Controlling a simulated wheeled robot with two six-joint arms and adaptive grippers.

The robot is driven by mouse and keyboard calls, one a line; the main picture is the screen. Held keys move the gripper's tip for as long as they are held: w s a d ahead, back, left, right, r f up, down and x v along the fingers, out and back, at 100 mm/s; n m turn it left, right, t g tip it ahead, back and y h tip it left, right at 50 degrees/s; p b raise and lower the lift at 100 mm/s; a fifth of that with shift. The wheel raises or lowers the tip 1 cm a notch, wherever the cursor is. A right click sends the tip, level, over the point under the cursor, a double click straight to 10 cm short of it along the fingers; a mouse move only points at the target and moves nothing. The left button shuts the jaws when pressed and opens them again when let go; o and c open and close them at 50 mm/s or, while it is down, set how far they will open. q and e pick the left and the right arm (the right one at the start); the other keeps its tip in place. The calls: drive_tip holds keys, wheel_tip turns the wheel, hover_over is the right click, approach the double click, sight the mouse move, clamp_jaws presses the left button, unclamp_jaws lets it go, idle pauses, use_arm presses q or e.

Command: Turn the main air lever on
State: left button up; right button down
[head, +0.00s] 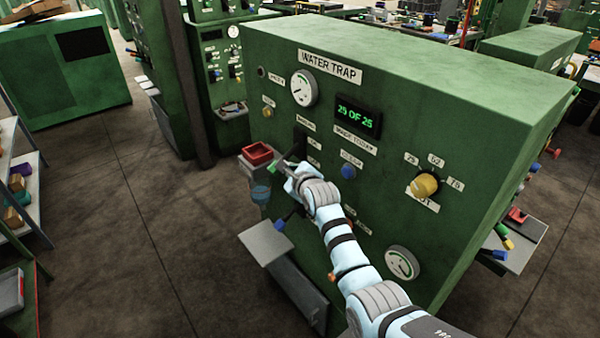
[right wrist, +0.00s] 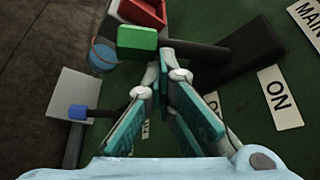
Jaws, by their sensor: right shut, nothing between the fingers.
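The main air lever shows in the right wrist view as a dark bar with a green knob (right wrist: 137,38). It comes out of a black plate (right wrist: 250,50) on the green machine. An ON label (right wrist: 280,97) is beside the plate. In the head view the black plate (head: 299,142) is below the small label under the round gauge; the lever there is largely hidden by my gripper. My right gripper (head: 287,169) is shut and empty. Its fingertips (right wrist: 168,62) overlap the lever bar beside the knob; I cannot tell whether they touch. My left gripper is out of view.
The WATER TRAP machine (head: 480,90) carries a display reading 25 OF 25 (head: 357,121), a blue knob (head: 348,171) and a yellow dial (head: 425,185). A red bin (head: 258,153), a blue bucket (head: 261,193) and a grey shelf (head: 262,241) are near my gripper. Floor at left is clear.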

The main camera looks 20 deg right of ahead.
drive_tip(key=shift+a+r, duration=0.1)
drive_tip(key=shift+a, duration=0.15)
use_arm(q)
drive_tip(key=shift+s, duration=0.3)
use_arm(e)
drive_tip(key=shift+a+r, duration=0.1)
drive_tip(key=shift+a, duration=0.05)
idle(0.5)
use_arm(q)
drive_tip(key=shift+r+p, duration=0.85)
drive_tip(key=shift+p, duration=0.05)
use_arm(e)
wheel_tip(320, 180, up, 2)
